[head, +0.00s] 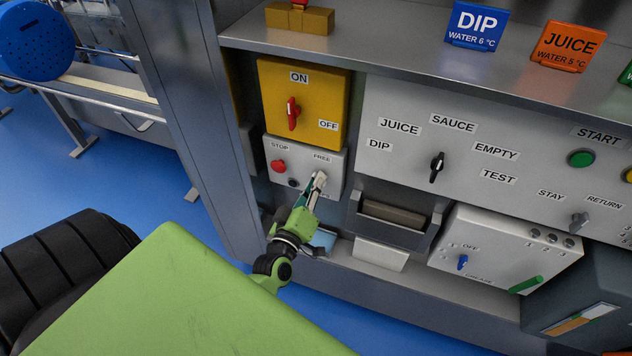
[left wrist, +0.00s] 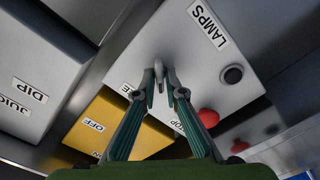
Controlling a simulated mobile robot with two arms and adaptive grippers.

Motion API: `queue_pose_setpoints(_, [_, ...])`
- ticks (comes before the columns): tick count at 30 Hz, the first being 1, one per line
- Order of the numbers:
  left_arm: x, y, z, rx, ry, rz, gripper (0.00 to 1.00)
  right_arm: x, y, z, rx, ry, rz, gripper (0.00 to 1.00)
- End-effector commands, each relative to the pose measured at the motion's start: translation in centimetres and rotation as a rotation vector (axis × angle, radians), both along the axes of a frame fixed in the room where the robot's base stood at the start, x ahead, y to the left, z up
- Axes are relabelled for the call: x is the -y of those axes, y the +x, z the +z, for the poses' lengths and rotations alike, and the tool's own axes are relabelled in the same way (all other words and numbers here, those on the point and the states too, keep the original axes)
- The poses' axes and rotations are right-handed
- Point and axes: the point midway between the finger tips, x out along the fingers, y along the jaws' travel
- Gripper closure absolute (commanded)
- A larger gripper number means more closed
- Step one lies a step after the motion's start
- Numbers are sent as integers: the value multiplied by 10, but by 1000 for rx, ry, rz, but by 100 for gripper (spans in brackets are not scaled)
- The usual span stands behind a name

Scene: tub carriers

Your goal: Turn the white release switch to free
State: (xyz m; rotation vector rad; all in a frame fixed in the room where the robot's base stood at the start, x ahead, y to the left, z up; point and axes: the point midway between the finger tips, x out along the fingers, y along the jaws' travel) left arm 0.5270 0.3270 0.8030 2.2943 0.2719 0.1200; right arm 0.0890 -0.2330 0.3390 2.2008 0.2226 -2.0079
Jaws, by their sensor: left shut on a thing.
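The white release switch (head: 320,177) sits on a light grey box (head: 334,185) at the label FREE, below the yellow switch box. My left gripper (head: 313,188) reaches up to it from below. In the left wrist view, the fingers of my left gripper (left wrist: 166,92) are closed in on the pale switch (left wrist: 159,74), with its end showing between the tips. The fingers partly cover the labels, so the exact setting of the switch is hard to read. My right gripper is not in view.
A red stop button (head: 278,166) and a black knob (head: 293,183) are close by on the same box. The yellow box (head: 335,92) with a red handle (head: 292,113) is above. A grey panel (head: 400,100) with a black selector (head: 437,167) is at the right.

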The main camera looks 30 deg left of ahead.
Motion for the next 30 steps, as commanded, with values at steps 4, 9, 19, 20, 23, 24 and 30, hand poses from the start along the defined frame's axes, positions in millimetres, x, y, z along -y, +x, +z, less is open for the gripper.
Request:
queue_pose_setpoints(4, [0,0,-1,22,-90,0,100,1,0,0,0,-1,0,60])
queue_pose_setpoints(9, [0,0,-1,39,-164,-1,100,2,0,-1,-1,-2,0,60])
queue_pose_setpoints(19, [-1,0,-1,53,-222,0,100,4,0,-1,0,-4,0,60])
queue_pose_setpoints(20, [-1,0,-1,53,-223,0,100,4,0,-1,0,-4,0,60])
queue_pose_setpoints(23, [-1,0,-1,53,-224,1,100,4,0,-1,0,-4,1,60])
queue_pose_setpoints(24, [-1,0,-1,53,-224,1,100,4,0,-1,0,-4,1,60])
queue_pose_setpoints(30, [-1,0,-1,53,-223,1,84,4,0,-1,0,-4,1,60])
